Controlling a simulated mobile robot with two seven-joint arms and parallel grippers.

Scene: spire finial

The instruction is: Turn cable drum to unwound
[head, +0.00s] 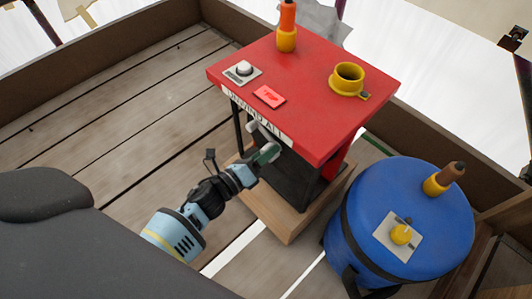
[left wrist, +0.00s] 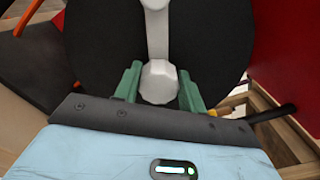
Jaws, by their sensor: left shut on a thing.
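The cable drum shows in the left wrist view as a large black disc (left wrist: 98,45) with a pale grey crank arm and knob (left wrist: 157,28) across its face. In the head view the drum (head: 290,178) is a dark shape under the red tabletop, mostly hidden, and the grey crank (head: 254,130) shows at its front. My left gripper (head: 267,153) is at the crank. In the left wrist view its green fingers (left wrist: 160,76) stand on either side of the crank's knob, shut on it. My right gripper is not in view.
The red tabletop (head: 270,60) carries a white-knobbed plate (head: 242,71), a lit red panel (head: 269,96), a yellow cup (head: 348,78) and an orange-handled thing (head: 287,25). A blue barrel (head: 385,240) stands at right. The plank floor (head: 110,110) at left is clear.

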